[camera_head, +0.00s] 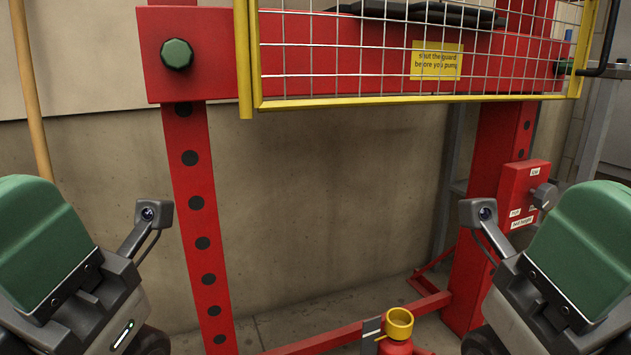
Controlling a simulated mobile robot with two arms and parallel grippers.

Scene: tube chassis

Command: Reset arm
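My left arm's green and grey wrist part (60,260) stands at the lower left. A small camera on a bracket sticks out from its inner side. My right arm's matching wrist part (575,260) stands at the lower right, with its own camera bracket facing inward. The two are raised at about the same height and far apart. No fingers of either gripper show, so I see neither gripper nor anything held.
A red press frame (195,200) stands ahead, with a yellow-edged mesh guard (420,102) across its top. A red control box (520,195) with a grey knob is on the right post. A red jack with a yellow collar (398,322) stands low between my arms. A wooden pole (30,90) leans at left.

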